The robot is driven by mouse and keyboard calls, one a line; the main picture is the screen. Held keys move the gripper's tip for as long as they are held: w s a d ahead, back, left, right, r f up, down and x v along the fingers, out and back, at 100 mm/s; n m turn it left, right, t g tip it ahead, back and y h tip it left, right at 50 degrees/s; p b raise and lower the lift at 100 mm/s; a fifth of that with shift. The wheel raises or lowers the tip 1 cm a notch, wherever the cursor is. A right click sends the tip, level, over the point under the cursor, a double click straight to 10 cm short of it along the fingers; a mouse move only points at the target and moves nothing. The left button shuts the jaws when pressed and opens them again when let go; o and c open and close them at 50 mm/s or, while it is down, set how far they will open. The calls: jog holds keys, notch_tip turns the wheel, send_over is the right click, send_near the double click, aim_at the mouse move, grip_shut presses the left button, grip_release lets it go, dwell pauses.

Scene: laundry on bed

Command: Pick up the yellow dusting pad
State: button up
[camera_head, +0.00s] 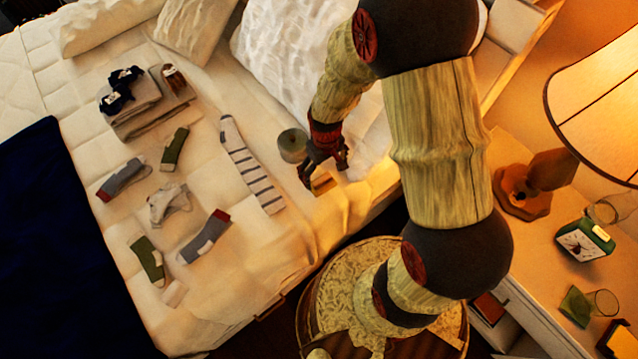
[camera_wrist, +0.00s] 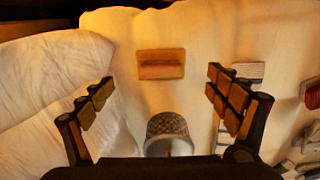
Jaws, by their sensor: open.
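The yellow dusting pad (camera_wrist: 161,64) is a small flat yellow-brown rectangle with a raised strip across it. It lies on the bed near the side edge, and it also shows in the head view (camera_head: 323,183). My gripper (camera_head: 325,173) is just above and beside the pad in the head view. In the wrist view my gripper (camera_wrist: 164,98) has its two fingers spread wide and empty. The pad sits ahead of the fingertips, between their lines, and appears not to be touched.
A grey-green cylinder (camera_head: 293,145) stands close beside my gripper, and shows near the palm in the wrist view (camera_wrist: 168,132). A striped long sock (camera_head: 250,165) lies left of it. Several socks and a folded stack (camera_head: 150,105) lie farther left. A nightstand (camera_head: 535,265) stands right.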

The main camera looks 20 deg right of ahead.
aim_at(323, 181)
notch_tip(323, 181, down, 8)
jog(key=b, duration=0.3)
jog(key=shift+w+a+r, duration=0.1)
jog(key=shift+r, duration=0.2)
jog(key=c, duration=1.1)
jog(key=shift+c, duration=0.7)
